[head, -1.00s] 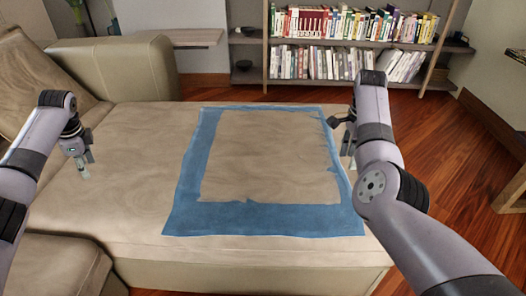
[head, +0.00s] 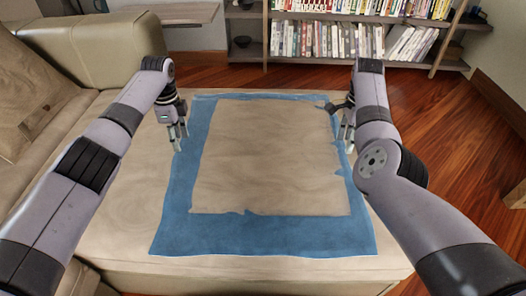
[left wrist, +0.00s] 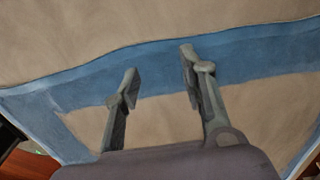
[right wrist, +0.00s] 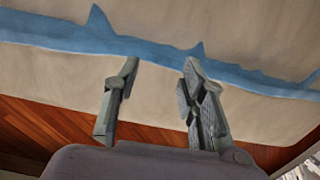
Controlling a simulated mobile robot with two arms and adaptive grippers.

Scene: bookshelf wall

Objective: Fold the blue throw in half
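The blue throw (head: 265,232) lies spread flat on the beige sofa seat. Blue shows as a border around a beige middle that looks like the sofa's surface; I cannot tell why. My left gripper (head: 178,141) is open at the throw's left edge, fingers pointing down. In the left wrist view, the throw's blue band (left wrist: 155,65) runs behind the open fingers. My right gripper (head: 347,141) is open at the throw's right edge. In the right wrist view, a narrow, jagged blue strip (right wrist: 150,46) passes beyond its fingertips. Contact with the cloth is unclear in both.
The sofa seat (head: 120,215) has bare room left of the throw. The sofa arm (head: 100,60) and a cushion (head: 35,75) stand at the left. A bookshelf (head: 330,62) stands behind, and wooden floor (head: 445,150) lies to the right.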

